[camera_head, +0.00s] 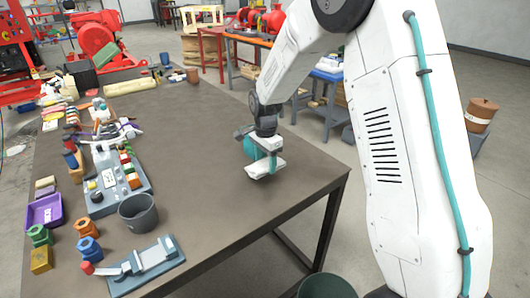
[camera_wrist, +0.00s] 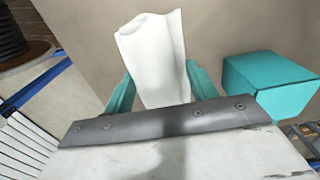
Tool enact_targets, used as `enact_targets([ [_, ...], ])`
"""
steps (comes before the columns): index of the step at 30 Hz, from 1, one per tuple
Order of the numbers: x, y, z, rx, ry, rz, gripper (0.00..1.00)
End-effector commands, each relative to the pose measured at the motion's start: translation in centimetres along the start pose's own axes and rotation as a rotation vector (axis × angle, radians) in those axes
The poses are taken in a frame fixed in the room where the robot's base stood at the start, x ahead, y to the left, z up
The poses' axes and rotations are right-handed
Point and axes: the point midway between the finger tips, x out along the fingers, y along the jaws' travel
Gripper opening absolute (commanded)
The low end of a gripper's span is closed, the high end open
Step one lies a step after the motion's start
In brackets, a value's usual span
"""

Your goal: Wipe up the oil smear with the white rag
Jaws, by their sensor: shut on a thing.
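The white rag (camera_wrist: 155,62) is pinched between the two teal fingers of my gripper (camera_wrist: 160,88) in the wrist view. It stands out past the fingers as a folded, upright strip. In the head view my gripper (camera_head: 268,168) is low over the right part of the brown table (camera_head: 210,205), near its right edge. I cannot tell whether the rag touches the tabletop. No oil smear can be made out in either view; the area under and behind my gripper is hidden.
A grey cup (camera_head: 138,212), a lever clamp on a blue-grey plate (camera_head: 148,265), a purple tray (camera_head: 45,212) and a grey fixture (camera_head: 118,182) crowd the table's left side. Several small parts lie farther back. The tabletop between them and my gripper is clear.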

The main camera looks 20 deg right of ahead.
Motion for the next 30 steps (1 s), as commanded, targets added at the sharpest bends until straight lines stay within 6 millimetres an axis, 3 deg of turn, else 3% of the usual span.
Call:
enact_targets([
  [12,-3.4,0.2,-0.5,0.007,0.0,0.0,0.36],
  [30,-3.5,0.2,-0.5,0.0,0.0,0.001,0.36],
])
